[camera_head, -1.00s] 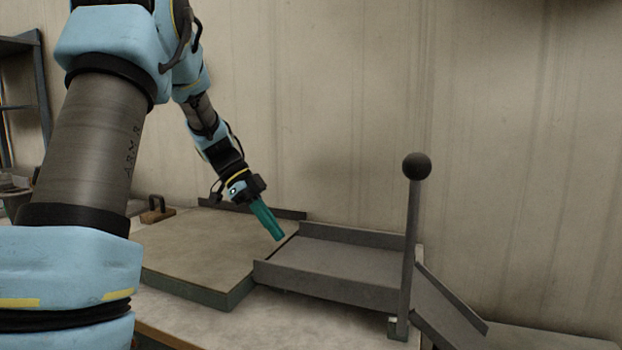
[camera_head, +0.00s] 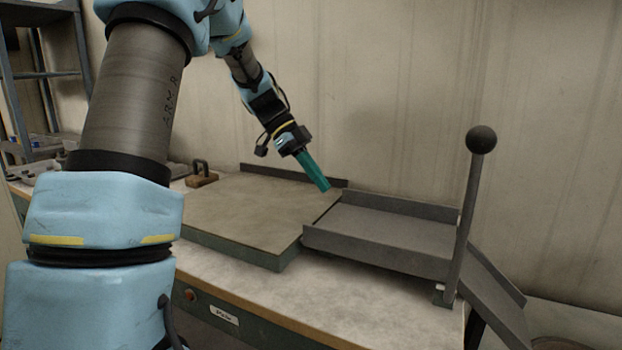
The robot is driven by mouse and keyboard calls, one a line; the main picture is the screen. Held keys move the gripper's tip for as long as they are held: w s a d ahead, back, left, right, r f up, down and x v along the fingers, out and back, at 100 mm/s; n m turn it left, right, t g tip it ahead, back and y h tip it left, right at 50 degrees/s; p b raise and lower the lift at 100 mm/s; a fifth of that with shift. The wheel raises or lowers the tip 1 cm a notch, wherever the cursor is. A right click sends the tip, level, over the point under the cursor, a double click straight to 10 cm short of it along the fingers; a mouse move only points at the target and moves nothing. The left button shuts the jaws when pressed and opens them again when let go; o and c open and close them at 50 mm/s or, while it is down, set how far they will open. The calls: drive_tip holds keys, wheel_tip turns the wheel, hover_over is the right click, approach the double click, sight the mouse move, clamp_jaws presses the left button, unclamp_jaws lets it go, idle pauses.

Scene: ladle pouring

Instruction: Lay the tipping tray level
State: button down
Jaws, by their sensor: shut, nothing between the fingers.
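The grey metal tipping tray (camera_head: 390,232) is at the right of the workbench, with raised walls along its front and back. It looks nearly level, with its left end beside a raised slab. A tall lever (camera_head: 465,220) with a dark ball knob (camera_head: 481,139) stands upright, leaning slightly right, at the tray's right front corner. My gripper (camera_head: 325,187) has teal fingers, shut and empty. It points down to the right, close to the tray's left back corner. I cannot tell whether the fingertips touch anything.
A flat slab (camera_head: 235,211) lies left of the tray, with a dark strip along its back. A grey chute (camera_head: 495,290) slopes down at the right. A block with a handle (camera_head: 200,175) sits behind the slab. Shelves (camera_head: 45,75) stand at far left. The bench front (camera_head: 340,300) is clear.

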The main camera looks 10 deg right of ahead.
drive_tip(key=b+v, duration=0.1)
drive_tip(key=v, duration=0.9)
drive_tip(key=shift+w+a+f, duration=0.2)
drive_tip(key=shift+a+f, duration=0.05)
drive_tip(key=shift+f, duration=0.1)
drive_tip(key=s+a+f+n+t+y+p, duration=0.1)
drive_tip(key=s+a+f+n, duration=0.1)
drive_tip(key=a+n, duration=0.1)
drive_tip(key=s+a+f+n+t+y+p, duration=0.1)
drive_tip(key=s+a+f+n, duration=0.1)
drive_tip(key=n, duration=0.4)
drive_tip(key=s+a+f+n+t+y+p, duration=0.1)
drive_tip(key=s+a+f+n, duration=0.1)
drive_tip(key=a+f+n, duration=0.2)
drive_tip(key=shift+a+n+t+p, duration=0.3)
drive_tip(key=shift+p, duration=0.1)
drive_tip(key=s+a+f+n+t+y+p, duration=0.1)
drive_tip(key=s+a+n, duration=0.2)
drive_tip(key=s+a+f+n+t+y+p, duration=0.1)
drive_tip(key=s+a+f+n, duration=0.1)
drive_tip(key=s+n, duration=0.1)
drive_tip(key=s+a+f+n+t+y+p, duration=0.1)
drive_tip(key=s+a+n, duration=0.2)
drive_tip(key=n, duration=0.1)
drive_tip(key=shift+s+a+f+n, duration=0.2)
drive_tip(key=shift+s+a+n, duration=0.1)
drive_tip(key=shift+a, duration=0.05)
drive_tip(key=shift+s+a+f+n, duration=0.15)
drive_tip(key=shift+s+n, duration=0.15)
